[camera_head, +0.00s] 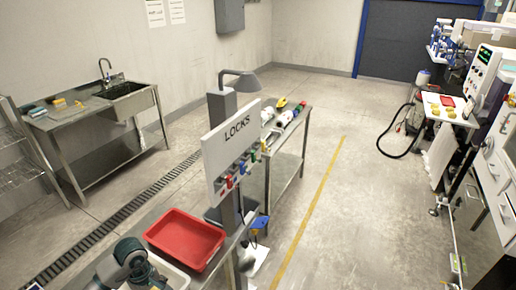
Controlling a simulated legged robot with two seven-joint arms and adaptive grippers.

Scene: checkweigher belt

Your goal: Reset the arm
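No gripper can be made out in the head view. A dark grey-green rounded shape (135,262) shows at the bottom left edge, over or beside a pale tray. It is cut off by the frame, and I cannot tell whether it is part of my arm. No fingers show on it. No arm comes in from the right.
A red tray (186,238) sits on a metal table beside a white LOCKS board (232,150) with coloured locks. A sink bench (95,110) stands at the left wall. Machines (490,110) line the right side. The floor around the yellow line (310,215) is clear.

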